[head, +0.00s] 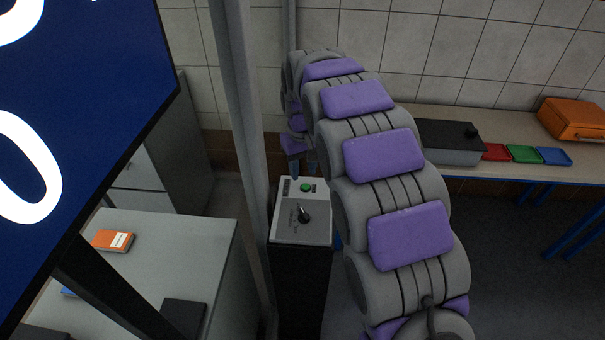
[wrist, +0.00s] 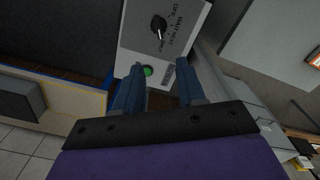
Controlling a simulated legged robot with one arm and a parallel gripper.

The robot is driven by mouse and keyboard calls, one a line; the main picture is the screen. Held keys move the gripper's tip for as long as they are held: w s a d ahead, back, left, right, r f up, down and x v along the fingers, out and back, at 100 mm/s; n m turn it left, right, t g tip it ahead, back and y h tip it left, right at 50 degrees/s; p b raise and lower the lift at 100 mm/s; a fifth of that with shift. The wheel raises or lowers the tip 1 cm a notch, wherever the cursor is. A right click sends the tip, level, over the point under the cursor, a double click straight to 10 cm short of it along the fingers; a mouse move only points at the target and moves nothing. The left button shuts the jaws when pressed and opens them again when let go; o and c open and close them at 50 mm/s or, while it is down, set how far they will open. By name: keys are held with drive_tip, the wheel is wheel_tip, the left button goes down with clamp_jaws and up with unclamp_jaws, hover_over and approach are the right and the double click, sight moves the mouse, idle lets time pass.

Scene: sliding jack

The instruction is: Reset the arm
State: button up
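My arm, grey with purple pads, reaches forward in the head view. My gripper (head: 303,168) is at its far end, pointing down just behind the control box (head: 288,230). The wrist view shows my gripper (wrist: 160,92) with its two blue fingers apart and nothing between them. The control box also shows in the wrist view (wrist: 190,12), beyond the fingertips. It has a black rotary knob (head: 304,214) and a green button (head: 305,187). The button shows close to the left finger in the wrist view (wrist: 147,71). I cannot tell whether a finger touches the box.
A bench (head: 405,117) along the tiled wall holds a dark box (head: 450,143), red, green and blue trays (head: 524,154) and an orange case (head: 575,118). A grey post (head: 240,140) stands left of the control box. A cabinet (head: 190,235) with an orange book is at lower left.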

idle(0.4)
drive_tip(key=s+d+r+m+b, duration=0.1)
drive_tip(key=s+d, duration=0.4)
drive_tip(key=s, duration=0.4)
drive_tip(key=s+d+m+g+b, duration=0.1)
drive_tip(key=s+d+m, duration=0.1)
drive_tip(key=s+d, duration=0.5)
drive_tip(key=s+d+r+m+b, duration=0.1)
drive_tip(key=s+d, duration=0.2)
drive_tip(key=s, duration=0.8)
drive_tip(key=s+d+f, duration=0.1)
drive_tip(key=s+f, duration=0.1)
drive_tip(key=s, duration=0.5)
drive_tip(key=s+d+f+m+b, duration=0.1)
drive_tip(key=s+f, duration=0.2)
drive_tip(key=s, duration=0.3)
drive_tip(key=shift+s+g, duration=0.35)
drive_tip(key=shift+g, duration=0.05)
